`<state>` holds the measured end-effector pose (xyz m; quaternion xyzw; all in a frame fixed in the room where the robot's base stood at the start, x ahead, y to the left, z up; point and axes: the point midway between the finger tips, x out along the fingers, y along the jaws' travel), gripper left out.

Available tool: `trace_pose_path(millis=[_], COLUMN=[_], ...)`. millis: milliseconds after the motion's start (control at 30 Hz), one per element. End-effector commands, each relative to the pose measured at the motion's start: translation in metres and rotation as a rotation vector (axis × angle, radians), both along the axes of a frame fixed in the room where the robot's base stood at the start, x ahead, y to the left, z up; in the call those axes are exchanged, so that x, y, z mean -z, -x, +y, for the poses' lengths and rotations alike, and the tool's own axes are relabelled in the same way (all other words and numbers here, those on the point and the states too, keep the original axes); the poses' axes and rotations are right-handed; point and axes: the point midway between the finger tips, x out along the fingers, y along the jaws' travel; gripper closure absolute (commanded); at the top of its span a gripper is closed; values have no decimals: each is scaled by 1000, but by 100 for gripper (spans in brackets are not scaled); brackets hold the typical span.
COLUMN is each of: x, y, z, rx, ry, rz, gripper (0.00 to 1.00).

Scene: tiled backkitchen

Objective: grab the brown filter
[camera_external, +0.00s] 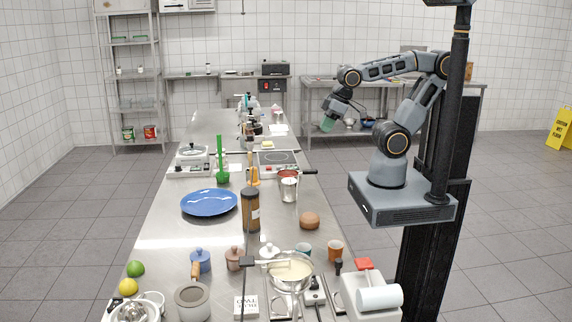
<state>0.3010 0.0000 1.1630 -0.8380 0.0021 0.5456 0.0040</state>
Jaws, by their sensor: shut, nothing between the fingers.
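No thing in the external view is clear enough for me to name it surely as the brown filter. A small round brown object (310,221) sits on the right part of the steel counter. A brown cup (336,250) stands nearer the camera, by the counter's right edge. A tall dark brown cylinder (250,211) stands upright mid-counter. My gripper (328,126) is shut and empty. It hangs in the air to the right of the counter, pointing down, apart from all of these things.
The long steel counter (175,238) is crowded at its near end with pots, a pan (291,272) and a white machine (371,295). A blue plate (209,202) lies at left. A hot plate (279,160) is farther back. Open floor lies to the right.

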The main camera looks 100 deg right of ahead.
Motion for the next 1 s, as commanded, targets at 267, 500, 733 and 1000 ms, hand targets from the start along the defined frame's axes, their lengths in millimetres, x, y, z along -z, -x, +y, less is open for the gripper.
trace_pose_path(millis=[267, 500, 733, 1000], x=[0, 0, 0, 0], y=[0, 0, 0, 0], z=[0, 0, 0, 0], rx=[0, 0, 0, 0], ry=[0, 0, 0, 0], rz=[0, 0, 0, 0], gripper=[100, 87, 65, 39])
